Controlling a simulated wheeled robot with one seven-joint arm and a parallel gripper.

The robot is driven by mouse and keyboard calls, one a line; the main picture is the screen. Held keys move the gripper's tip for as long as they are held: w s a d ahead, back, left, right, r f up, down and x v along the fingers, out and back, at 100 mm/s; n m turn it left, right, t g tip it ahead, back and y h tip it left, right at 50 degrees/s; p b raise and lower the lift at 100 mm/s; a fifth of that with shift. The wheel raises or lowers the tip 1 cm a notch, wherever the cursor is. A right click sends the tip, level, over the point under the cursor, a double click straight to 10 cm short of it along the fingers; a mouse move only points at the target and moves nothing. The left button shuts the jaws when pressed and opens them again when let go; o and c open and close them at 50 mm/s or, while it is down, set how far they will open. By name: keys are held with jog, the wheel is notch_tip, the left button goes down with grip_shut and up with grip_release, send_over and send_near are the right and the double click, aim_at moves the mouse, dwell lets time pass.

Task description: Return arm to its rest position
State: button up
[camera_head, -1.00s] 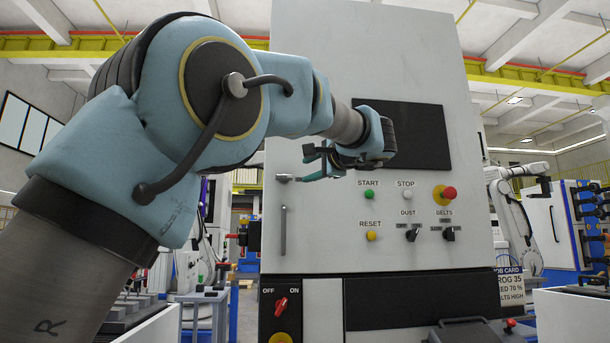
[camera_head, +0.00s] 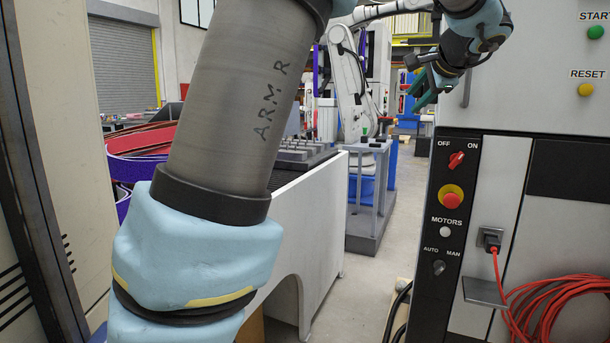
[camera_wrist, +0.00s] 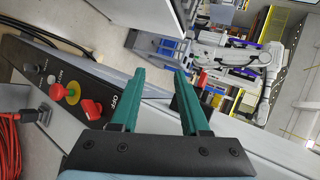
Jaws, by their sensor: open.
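My gripper (camera_head: 424,88) shows at the upper right of the head view, beside the left edge of the control cabinet (camera_head: 480,95). Its green fingers point down and to the left. In the wrist view the two green fingers (camera_wrist: 159,76) stand apart with nothing between them, so it is open and empty. My grey and light blue arm crosses the head view from the lower left to the top, and its upper part is cut off by the frame.
The cabinet's red switch (camera_head: 456,160) and red button (camera_head: 451,197) are close below my gripper. A red cable (camera_head: 550,300) hangs at the lower right. A white bench (camera_head: 310,235) stands behind my arm. A white robot (camera_head: 352,85) is farther back.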

jog(key=s+a+f+n+g+p, duration=0.35)
jog(key=a+f+n+g, duration=0.25)
jog(key=a+f, duration=1.15)
jog(key=s+a+f+n+g+p, duration=0.1)
jog(key=s+a+f+n+g, duration=0.1)
jog(key=s+a+f+n, duration=0.2)
jog(key=s+a+f+n+g+h+p, duration=0.1)
jog(key=s+a+f+n, duration=0.3)
jog(key=s+a, duration=0.7)
jog(key=shift+s+a+f+n+g+p, duration=0.2)
jog(key=shift+s+f+n+g+p, duration=0.15)
jog(key=shift+s+n+g+p, duration=0.35)
